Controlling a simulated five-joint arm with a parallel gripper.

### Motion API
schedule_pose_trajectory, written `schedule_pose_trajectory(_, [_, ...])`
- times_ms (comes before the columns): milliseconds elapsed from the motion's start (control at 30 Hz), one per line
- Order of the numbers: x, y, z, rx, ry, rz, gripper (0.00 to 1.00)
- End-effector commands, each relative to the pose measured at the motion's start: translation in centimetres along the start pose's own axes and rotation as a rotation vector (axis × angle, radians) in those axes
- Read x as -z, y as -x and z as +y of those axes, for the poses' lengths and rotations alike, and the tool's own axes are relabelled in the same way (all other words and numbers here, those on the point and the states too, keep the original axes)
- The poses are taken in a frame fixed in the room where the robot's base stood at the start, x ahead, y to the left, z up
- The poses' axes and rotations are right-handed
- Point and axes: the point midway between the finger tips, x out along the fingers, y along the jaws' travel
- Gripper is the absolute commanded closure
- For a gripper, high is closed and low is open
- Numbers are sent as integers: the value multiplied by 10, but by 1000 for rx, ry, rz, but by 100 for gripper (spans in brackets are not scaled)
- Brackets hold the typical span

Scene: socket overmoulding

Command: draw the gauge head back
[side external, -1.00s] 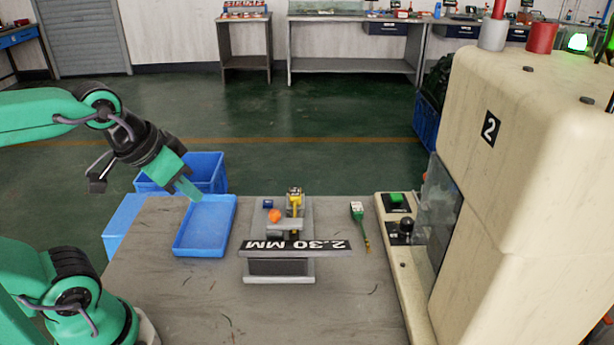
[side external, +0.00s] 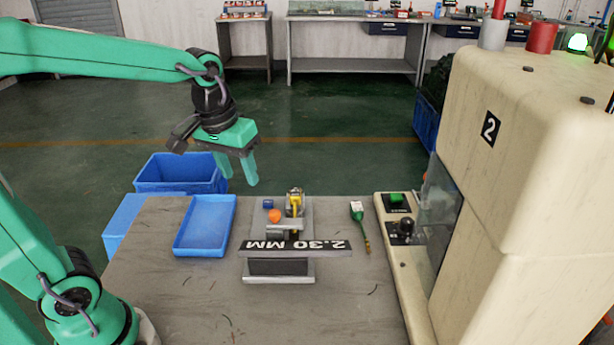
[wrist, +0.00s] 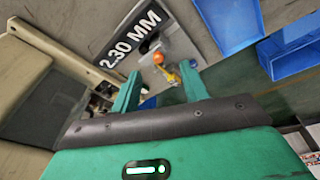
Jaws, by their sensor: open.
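The gauge (side external: 281,268) stands on the grey table with a sign reading 2.30 MM on its front. Behind the sign are an orange ball knob (side external: 275,215), a small blue block and a yellow part (side external: 295,202), which I take for the gauge head area. In the wrist view the orange knob (wrist: 158,58) and yellow part (wrist: 171,78) lie just beyond my fingers. My gripper (side external: 237,180) is open and empty, pointing down, above and to the left of the gauge. It also shows in the wrist view (wrist: 160,88), fingers apart. Whether the yellow part holds anything is too small to tell.
A shallow blue tray (side external: 205,251) lies left of the gauge. A deeper blue bin (side external: 180,185) stands behind the table. A white-and-green plug with a cable (side external: 357,211) lies right of the gauge. The cream machine (side external: 500,160) and its control panel (side external: 398,215) fill the right side.

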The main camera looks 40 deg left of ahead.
Motion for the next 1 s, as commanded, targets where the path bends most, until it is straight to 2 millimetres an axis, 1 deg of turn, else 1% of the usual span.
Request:
schedule_pose_trajectory(33, [7, -6, 2, 7, 18, -23, 55])
schedule_pose_trajectory(200, [28, -26, 9, 30, 89, -84, 55])
schedule_pose_trajectory(400, [49, -51, 16, 60, 166, -150, 55])
schedule_pose_trajectory(500, [56, -62, 18, 73, 194, -173, 55])
schedule_pose_trajectory(700, [62, -72, 20, 85, 223, -195, 55])
schedule_pose_trajectory(1000, [62, -75, 20, 87, 226, -197, 55])
